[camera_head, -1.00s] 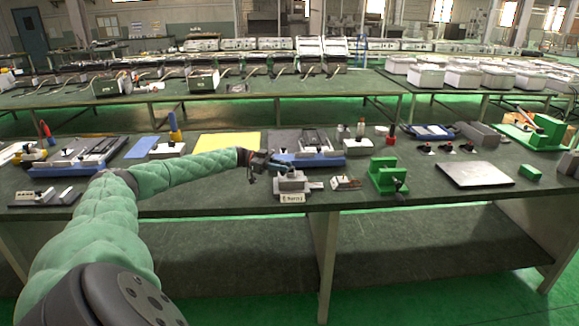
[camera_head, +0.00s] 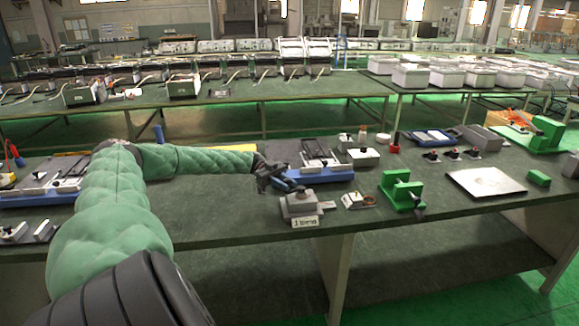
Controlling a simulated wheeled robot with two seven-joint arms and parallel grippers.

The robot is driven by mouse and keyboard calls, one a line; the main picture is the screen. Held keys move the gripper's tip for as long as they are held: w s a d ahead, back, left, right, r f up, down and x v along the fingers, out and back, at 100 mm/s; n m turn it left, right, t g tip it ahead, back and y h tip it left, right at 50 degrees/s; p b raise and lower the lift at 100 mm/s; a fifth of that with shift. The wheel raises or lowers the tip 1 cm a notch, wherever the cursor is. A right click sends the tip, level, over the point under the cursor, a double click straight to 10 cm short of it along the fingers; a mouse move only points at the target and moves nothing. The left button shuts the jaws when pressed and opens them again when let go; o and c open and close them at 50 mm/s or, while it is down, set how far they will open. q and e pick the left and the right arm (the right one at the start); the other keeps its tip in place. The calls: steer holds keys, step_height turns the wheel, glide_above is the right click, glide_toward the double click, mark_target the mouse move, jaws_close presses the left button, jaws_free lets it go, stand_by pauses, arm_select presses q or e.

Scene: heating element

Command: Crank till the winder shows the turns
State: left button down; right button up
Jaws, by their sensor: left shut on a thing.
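The winder (camera_head: 298,206) is a small grey block-shaped device near the front edge of the green bench. A white label (camera_head: 306,221) on its front carries small dark text that I cannot read surely. My left gripper (camera_head: 268,184) reaches in from the left and is just behind and left of the winder's body. It is shut on the winder's crank, which is mostly hidden by the dark fingers. My right gripper is not in view.
A blue-based fixture (camera_head: 322,175) stands close behind the gripper. Right of the winder are a small white block with a wire loop (camera_head: 357,201), a green fixture (camera_head: 402,188) and a grey plate (camera_head: 486,182). The bench front left of the winder is fairly clear.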

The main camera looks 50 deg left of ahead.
arm_select(q)
steer(key=shift+a, duration=0.1)
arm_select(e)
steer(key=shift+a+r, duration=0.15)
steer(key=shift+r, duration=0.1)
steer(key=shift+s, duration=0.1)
arm_select(q)
steer(key=c, duration=1.3)
jaws_free()
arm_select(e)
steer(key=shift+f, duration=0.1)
arm_select(q)
steer(key=shift+a+f, duration=0.1)
steer(key=shift+a, duration=0.3)
steer(key=shift+s+a+b, duration=0.15)
steer(key=shift+a+b, duration=0.55)
steer(key=shift+a, duration=1.05)
steer(key=shift+s+a+b, duration=0.1)
steer(key=shift+a+b, duration=0.6)
steer(key=shift+a, duration=1.05)
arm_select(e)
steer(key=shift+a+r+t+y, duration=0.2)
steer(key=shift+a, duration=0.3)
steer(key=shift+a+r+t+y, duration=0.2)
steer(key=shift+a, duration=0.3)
